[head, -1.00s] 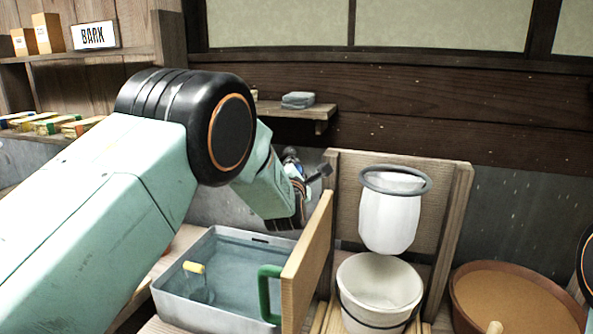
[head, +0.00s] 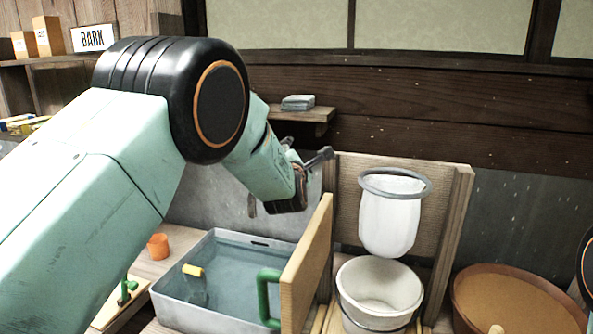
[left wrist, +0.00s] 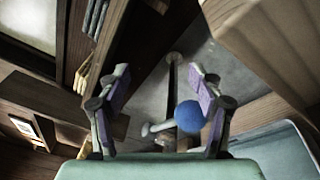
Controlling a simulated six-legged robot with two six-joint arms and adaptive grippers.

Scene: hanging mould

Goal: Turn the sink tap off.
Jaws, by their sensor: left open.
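In the left wrist view the tap shows as a blue round knob (left wrist: 189,116) on a pale stem, near a dark vertical pipe. The knob appears between my open left gripper's fingers, closer to the right one; I cannot tell if they touch. In the head view my left gripper (head: 290,182) is above the back of the grey metal sink basin (head: 222,316), which holds water. The tap is hidden there behind my gripper and arm. My right gripper is not in view.
An upright wooden board (head: 306,262) stands right of the basin, with a green handle-like pipe (head: 266,292) beside it. A white filter bag (head: 389,222) hangs over a white bucket (head: 365,314). An orange cup (head: 158,246) stands left of the basin. A small shelf (head: 300,114) is behind.

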